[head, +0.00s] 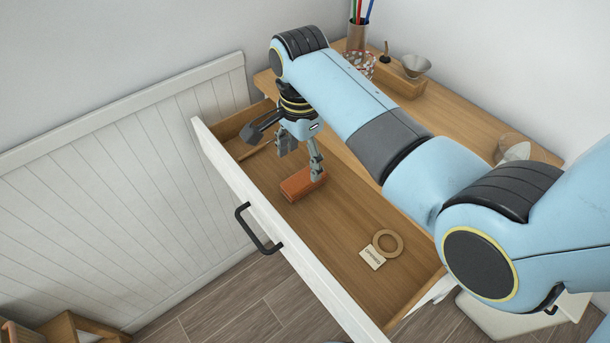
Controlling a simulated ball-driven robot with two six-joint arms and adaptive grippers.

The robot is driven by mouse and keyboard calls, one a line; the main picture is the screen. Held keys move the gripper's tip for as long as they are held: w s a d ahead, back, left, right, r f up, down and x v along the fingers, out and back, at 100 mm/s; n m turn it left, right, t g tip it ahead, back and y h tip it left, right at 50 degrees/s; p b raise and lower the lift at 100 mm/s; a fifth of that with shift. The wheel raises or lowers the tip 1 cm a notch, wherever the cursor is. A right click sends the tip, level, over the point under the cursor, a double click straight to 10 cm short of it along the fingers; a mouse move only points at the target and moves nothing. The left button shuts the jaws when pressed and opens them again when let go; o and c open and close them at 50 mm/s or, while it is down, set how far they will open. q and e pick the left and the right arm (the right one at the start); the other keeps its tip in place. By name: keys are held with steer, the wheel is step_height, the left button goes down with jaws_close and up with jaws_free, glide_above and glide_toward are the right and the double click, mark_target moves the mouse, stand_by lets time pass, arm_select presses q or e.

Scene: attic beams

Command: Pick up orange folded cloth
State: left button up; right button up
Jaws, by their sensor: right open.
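The orange folded cloth (297,186) lies flat on the wooden bottom of an open drawer (335,224), toward its far half. My right gripper (302,165) hangs over the drawer just above the cloth and is open. One finger reaches down to the right end of the cloth; I cannot tell whether it touches. The other finger is further left and higher, behind the cloth. My left gripper is not in view.
In the drawer, a wooden ring (388,243) and a small labelled card (372,258) lie nearer. A thin stick (255,150) lies at the far end. The drawer front has a black handle (257,232). A cup of pens (357,35), a metal funnel (415,66) and a glass (514,148) stand on top.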

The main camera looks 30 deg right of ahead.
mark_target(305, 177)
steer(key=shift+d+f, duration=0.1)
steer(key=shift+f, duration=0.45)
steer(key=shift+w+d+f, duration=0.1)
steer(key=shift+w+f, duration=0.05)
steer(key=shift+f, duration=0.15)
steer(key=f, duration=0.5)
steer(key=shift+d, duration=0.3)
steer(key=c, duration=1.1)
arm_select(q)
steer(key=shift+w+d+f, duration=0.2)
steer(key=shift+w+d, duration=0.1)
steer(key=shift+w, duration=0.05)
arm_select(e)
steer(key=shift+r, duration=0.1)
